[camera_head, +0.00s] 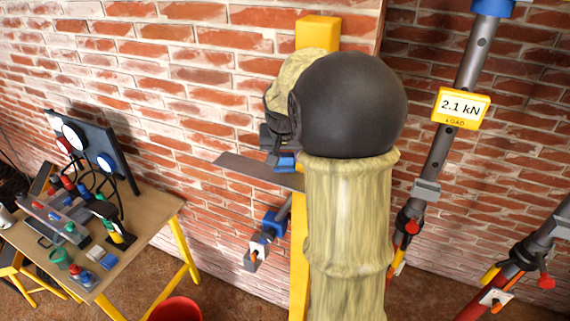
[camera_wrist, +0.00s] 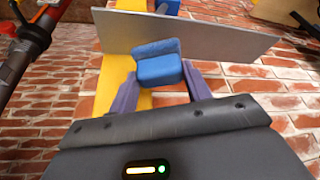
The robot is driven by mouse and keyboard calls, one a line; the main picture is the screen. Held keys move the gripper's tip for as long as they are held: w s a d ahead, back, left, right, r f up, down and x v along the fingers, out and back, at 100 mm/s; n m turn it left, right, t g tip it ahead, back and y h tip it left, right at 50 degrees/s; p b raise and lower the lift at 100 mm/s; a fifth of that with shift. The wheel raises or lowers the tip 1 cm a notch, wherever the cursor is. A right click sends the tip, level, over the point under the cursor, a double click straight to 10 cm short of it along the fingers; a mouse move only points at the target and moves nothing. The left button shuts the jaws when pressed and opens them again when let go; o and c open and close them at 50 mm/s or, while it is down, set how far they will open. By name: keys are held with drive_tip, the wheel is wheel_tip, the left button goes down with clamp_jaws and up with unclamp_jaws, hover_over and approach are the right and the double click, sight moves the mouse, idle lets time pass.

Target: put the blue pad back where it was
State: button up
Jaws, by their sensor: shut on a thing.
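The blue pad (camera_wrist: 160,66) is between the two fingers of my gripper (camera_wrist: 161,82) in the wrist view. The fingers are shut on its sides. The pad is right in front of a flat grey metal plate (camera_wrist: 225,45); I cannot tell whether they touch. In the head view my dark round wrist and pale sleeved arm hide most of my gripper. A small blue part (camera_head: 285,161) shows just below it, beside the plate (camera_head: 240,168).
A yellow upright (camera_head: 318,34) stands against the brick wall behind my arm. A blue-and-grey clamp (camera_head: 272,224) is lower down. A grey prop with a "2.1 kN" display (camera_head: 460,107) leans at the right. A cluttered workbench (camera_head: 150,212) and red bucket (camera_head: 175,309) are at the left.

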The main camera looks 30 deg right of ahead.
sight(285, 159)
wheel_tip(285, 159, down, 3)
drive_tip(key=shift+f+p, duration=0.1)
drive_tip(key=shift+p, duration=0.6)
drive_tip(key=shift+w+d+p, duration=0.1)
drive_tip(key=shift+p, duration=0.3)
drive_tip(key=shift+f, duration=0.3)
drive_tip(key=o, duration=0.9)
drive_tip(key=shift+r, duration=0.1)
drive_tip(key=b+v, duration=0.3)
drive_tip(key=v, duration=0.8)
drive_tip(key=shift+r, duration=0.4)
